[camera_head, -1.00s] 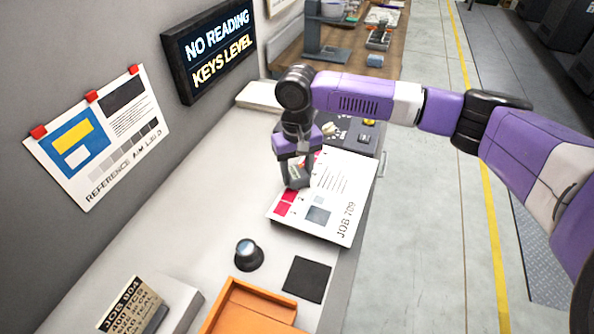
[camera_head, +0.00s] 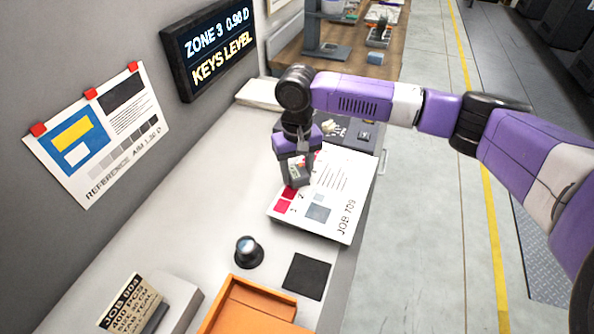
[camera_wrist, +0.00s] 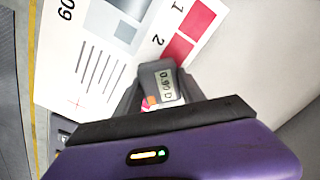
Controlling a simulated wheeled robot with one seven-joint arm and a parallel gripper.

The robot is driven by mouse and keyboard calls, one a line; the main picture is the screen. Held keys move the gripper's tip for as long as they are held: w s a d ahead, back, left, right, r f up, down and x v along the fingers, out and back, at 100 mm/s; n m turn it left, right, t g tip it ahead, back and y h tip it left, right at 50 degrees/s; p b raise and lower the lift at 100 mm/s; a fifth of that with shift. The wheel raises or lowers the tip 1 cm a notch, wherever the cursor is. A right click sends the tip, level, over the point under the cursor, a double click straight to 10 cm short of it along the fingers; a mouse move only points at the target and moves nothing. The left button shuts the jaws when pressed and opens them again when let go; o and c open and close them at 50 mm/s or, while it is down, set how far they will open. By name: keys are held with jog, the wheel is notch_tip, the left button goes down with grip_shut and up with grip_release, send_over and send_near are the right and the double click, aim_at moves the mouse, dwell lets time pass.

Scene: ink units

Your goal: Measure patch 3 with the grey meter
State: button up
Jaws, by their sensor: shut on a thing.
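My gripper (camera_head: 298,172) is shut on the grey meter (camera_wrist: 158,82) and holds it low over the job sheet (camera_head: 338,190). In the wrist view the meter's small window shows a reading that looks like 0.90 D. The red patches marked 1 (camera_wrist: 197,20) and 2 (camera_wrist: 178,50) are clear of the meter, which sits at the following place in the row. Patch 3 itself is hidden under the meter and fingers. The wall display (camera_head: 215,48) reads ZONE 3 and about 0.9 D, with KEYS LEVEL below.
A dark-and-silver loupe-like knob (camera_head: 248,252), a black square (camera_head: 306,276) and an orange tray (camera_head: 244,311) are on the bench nearer me. A JOB 004 card (camera_head: 130,303) stands at lower left. A reference sheet (camera_head: 100,135) hangs on the wall.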

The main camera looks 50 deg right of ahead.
jog(key=shift+r, duration=0.1)
dwell(0.5)
jog(key=shift+r+p, duration=1.45)
jog(key=shift+r, duration=0.05)
jog(key=shift+f, duration=0.65)
jog(key=shift+f+b, duration=0.3)
jog(key=shift+f, duration=0.05)
jog(key=shift+f, duration=0.35)
jog(key=shift+f, duration=0.2)
jog(key=o, duration=1.5)
